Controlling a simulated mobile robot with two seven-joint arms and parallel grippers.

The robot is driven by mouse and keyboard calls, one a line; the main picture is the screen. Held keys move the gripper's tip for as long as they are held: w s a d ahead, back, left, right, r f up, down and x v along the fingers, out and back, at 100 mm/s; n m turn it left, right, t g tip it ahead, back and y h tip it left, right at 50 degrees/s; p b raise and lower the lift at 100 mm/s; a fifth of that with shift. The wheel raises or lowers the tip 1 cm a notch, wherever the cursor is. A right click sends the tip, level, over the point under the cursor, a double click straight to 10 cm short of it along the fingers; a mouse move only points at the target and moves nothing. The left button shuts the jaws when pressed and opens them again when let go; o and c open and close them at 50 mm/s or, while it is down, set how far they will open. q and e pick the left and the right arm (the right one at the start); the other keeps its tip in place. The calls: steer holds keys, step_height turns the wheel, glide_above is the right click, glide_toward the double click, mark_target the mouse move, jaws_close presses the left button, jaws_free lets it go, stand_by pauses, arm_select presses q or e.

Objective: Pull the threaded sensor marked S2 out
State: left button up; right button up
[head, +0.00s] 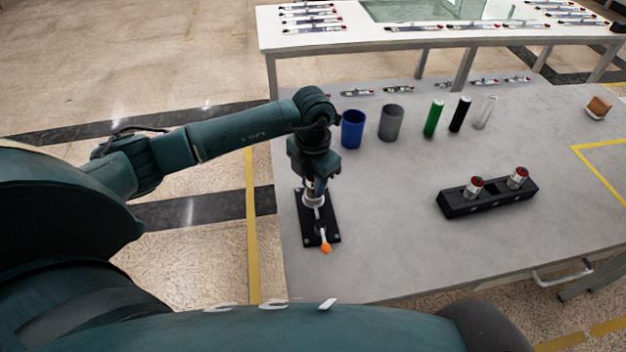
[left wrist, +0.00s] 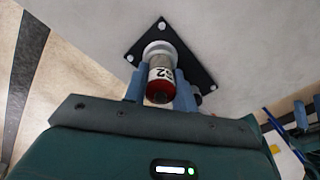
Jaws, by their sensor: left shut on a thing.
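The sensor marked S2 (left wrist: 161,78) is a silver cylinder with a red end, standing in a white round socket (left wrist: 158,50) on a black plate (left wrist: 190,62). In the head view the black plate (head: 303,222) lies near the table's left edge, with an orange-tipped lever (head: 326,247) at its front. My left gripper (head: 314,185) points down over the socket; in the left wrist view its blue fingers (left wrist: 160,86) are shut on the sensor from both sides. In the head view the sensor is mostly hidden by the gripper.
A black block (head: 487,200) holding two red-topped sensors stands to the right. Blue (head: 352,130) and grey (head: 391,123) cups and green (head: 433,119), black (head: 460,114) and clear (head: 484,112) cylinders stand behind. A brown-topped item (head: 598,107) is far right. The middle of the table is clear.

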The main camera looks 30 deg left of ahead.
arm_select(q)
jaws_close()
steer(key=shift+r, duration=0.15)
steer(key=shift+r+p, duration=0.9)
steer(key=shift+r, duration=0.35)
steer(key=shift+r, duration=0.3)
steer(key=shift+r, duration=0.1)
steer(key=shift+r+p, duration=1.3)
steer(key=shift+r, duration=0.35)
